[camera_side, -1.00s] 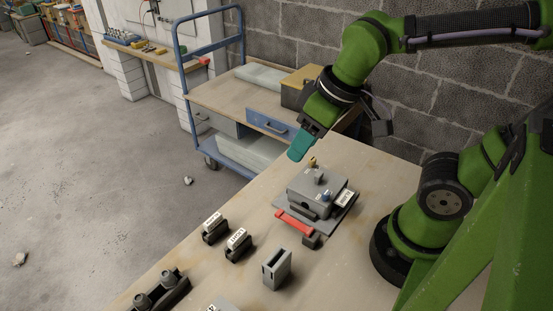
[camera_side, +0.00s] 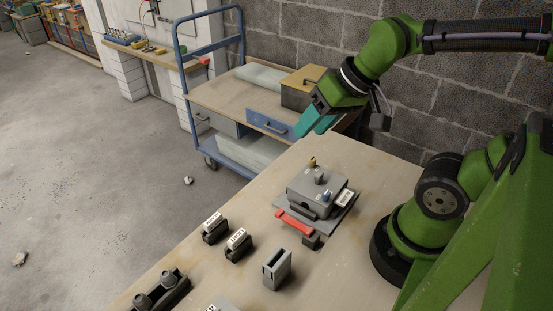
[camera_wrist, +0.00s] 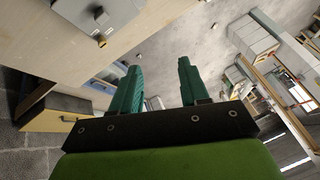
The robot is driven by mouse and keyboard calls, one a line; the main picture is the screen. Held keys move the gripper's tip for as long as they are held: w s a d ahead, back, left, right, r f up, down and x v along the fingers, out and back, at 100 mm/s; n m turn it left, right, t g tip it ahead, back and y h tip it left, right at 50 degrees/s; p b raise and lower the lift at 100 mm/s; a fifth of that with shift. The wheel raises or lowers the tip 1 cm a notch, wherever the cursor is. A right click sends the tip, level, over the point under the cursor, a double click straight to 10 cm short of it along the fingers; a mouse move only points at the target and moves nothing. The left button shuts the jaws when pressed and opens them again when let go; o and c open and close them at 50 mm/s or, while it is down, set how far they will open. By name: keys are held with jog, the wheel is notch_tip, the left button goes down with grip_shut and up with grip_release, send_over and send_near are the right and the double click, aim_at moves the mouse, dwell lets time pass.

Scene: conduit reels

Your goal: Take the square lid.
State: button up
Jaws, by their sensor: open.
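A grey box with a square grey lid (camera_side: 318,179) stands on a flat grey plate on the workbench in the side view. The lid has a small upright knob on top. Part of the grey box (camera_wrist: 90,14) also shows at the top left of the wrist view, cut off by the frame edge. My gripper (camera_side: 314,124) is above and behind the box, clear of it. Its two teal fingers are apart, with nothing between them in the wrist view (camera_wrist: 160,68).
A red bar (camera_side: 295,222) lies at the plate's front edge. Two labelled dark blocks (camera_side: 226,235), a grey slotted block (camera_side: 277,269) and a dark holder (camera_side: 162,294) stand nearer the front. A blue-framed trolley (camera_side: 205,95) stands behind the bench, before a block wall.

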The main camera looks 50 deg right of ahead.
aim_at(319, 174)
jog(key=d+f+n+g, duration=0.1)
jog(key=f+n+g, duration=0.1)
jog(key=n, duration=0.4)
jog(key=d+f+n+g+h, duration=0.1)
jog(key=f+n, duration=0.1)
jog(key=n, duration=0.3)
jog(key=d+f+n+g, duration=0.2)
jog(key=n, duration=0.4)
jog(key=shift+w+d+f+n+g+h, duration=0.1)
jog(key=shift+w+f+n+g+h, duration=0.15)
jog(key=shift+f+n+g+h, duration=0.1)
jog(key=n, duration=0.4)
jog(key=shift+s+d, duration=0.15)
jog(key=shift+s, duration=0.05)
jog(key=shift+f, duration=4.45)
jog(key=shift+c, duration=0.4)
grip_shut()
jog(key=shift+r, duration=1.1)
